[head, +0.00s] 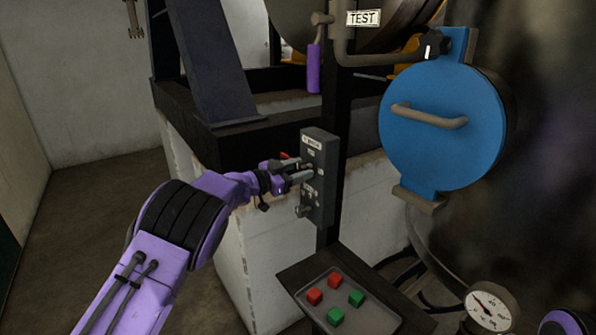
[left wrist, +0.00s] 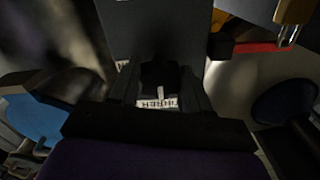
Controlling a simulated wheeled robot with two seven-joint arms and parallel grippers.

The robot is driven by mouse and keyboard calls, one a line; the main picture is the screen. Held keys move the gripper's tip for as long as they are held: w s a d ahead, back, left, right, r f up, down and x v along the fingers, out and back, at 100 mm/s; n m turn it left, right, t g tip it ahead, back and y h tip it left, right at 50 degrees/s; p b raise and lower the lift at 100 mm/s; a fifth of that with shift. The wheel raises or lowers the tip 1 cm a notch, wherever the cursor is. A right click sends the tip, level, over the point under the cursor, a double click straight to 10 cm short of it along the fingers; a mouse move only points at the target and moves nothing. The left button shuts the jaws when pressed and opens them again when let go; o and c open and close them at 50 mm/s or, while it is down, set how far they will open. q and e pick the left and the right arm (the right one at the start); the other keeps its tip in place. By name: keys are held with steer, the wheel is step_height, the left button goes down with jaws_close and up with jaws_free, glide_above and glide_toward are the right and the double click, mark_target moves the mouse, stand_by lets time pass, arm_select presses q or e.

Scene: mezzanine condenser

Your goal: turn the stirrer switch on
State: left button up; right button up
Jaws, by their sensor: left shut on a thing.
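The grey switch box (head: 318,200) is mounted upright on a dark post, with small labels and controls on its face. My left gripper (head: 303,173) is at the upper part of this face, shut on a control there. In the left wrist view a dark knob (left wrist: 160,76) with a pale pointer mark sits between the fingers of my left gripper (left wrist: 160,88). The fingers partly hide the knob. My right gripper is not in view.
A lower knob (head: 302,211) sticks out of the box. Below is a tray (head: 299,291) with red and green blocks. A blue round hatch (head: 440,125) with a handle is to the right. A gauge (head: 490,307) is at lower right. A TEST tag (head: 363,18) hangs above.

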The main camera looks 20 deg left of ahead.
arm_select(q)
steer(key=shift+f+m+b, duration=0.25)
steer(key=shift+m+b, duration=0.05)
steer(key=shift+b, duration=0.25)
steer(key=m+b, duration=1.4)
steer(key=b, duration=0.2)
steer(key=shift+a, duration=0.1)
steer(key=shift+r+m+b, duration=0.2)
steer(key=shift+m+b, duration=1.25)
steer(key=shift+m, duration=0.15)
steer(key=shift+r, duration=0.1)
steer(key=o, duration=1.1)
steer(key=shift+c, duration=0.2)
steer(key=shift+s+a, duration=0.1)
steer(key=b+v, duration=0.3)
steer(key=v, duration=0.7)
